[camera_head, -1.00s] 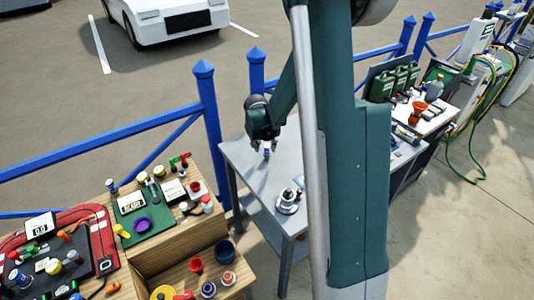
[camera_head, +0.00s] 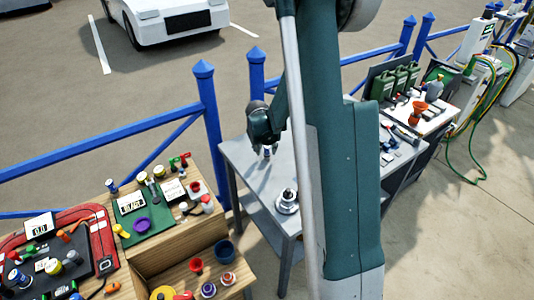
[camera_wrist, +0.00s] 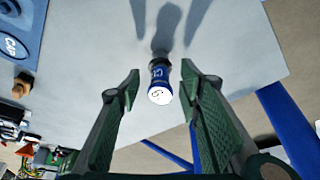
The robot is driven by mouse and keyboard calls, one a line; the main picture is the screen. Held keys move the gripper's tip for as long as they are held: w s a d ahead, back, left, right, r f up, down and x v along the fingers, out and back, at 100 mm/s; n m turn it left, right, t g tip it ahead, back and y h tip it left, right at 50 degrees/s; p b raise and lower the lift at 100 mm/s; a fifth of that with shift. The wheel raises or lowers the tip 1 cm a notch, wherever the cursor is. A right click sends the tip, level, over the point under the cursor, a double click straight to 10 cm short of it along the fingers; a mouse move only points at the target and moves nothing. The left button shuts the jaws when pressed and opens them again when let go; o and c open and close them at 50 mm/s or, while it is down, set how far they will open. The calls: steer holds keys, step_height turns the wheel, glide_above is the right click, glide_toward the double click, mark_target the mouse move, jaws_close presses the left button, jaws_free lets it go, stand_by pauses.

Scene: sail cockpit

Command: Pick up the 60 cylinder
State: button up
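The cylinder (camera_wrist: 160,82) is a small blue upright cylinder with a white top in the wrist view. The top carries a mark that looks like a 6, with the rest unclear. It stands on the grey table (camera_wrist: 220,50), and it shows small in the head view (camera_head: 267,153) under my gripper. My gripper (camera_wrist: 158,80) is open, with one green finger on each side of the cylinder and a gap on both sides. In the head view my gripper (camera_head: 266,143) hangs just above the cylinder, its fingers hard to make out.
A round silver base with a dark-topped knob (camera_head: 288,202) stands on the same table. A wooden bench (camera_head: 180,245) with cups, jars and small displays is at left. A blue fence (camera_head: 130,133) runs behind. A cart with green cans (camera_head: 395,82) is at right.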

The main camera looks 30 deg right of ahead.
steer(key=shift+x, duration=1.25)
steer(key=c, duration=0.9)
